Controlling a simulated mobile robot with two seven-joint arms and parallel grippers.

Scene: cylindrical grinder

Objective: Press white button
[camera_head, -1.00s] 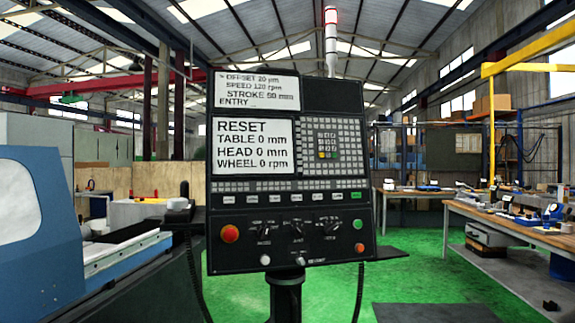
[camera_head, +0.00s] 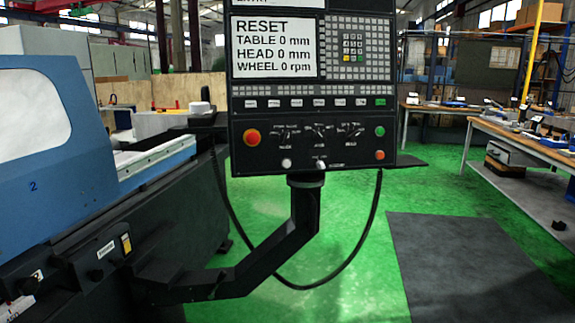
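The control panel (camera_head: 300,110) stands upright on a bent black arm in the middle of the head view. A small round white button (camera_head: 286,163) is on its bottom edge, left of centre. A second small whitish knob (camera_head: 320,164) is just right of it. A green button (camera_head: 380,131) and a smaller orange one (camera_head: 380,155) are at the lower right. The screen (camera_head: 275,47) reads RESET, TABLE 0 mm, HEAD 0 mm, WHEEL 0 rpm. Neither of my grippers is in view.
The blue grinder (camera_head: 60,170) fills the left side. The panel's support arm (camera_head: 270,255) and a hanging cable cross the space below the panel. A dark mat (camera_head: 470,265) lies on the green floor at right. A workbench (camera_head: 520,140) stands at far right.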

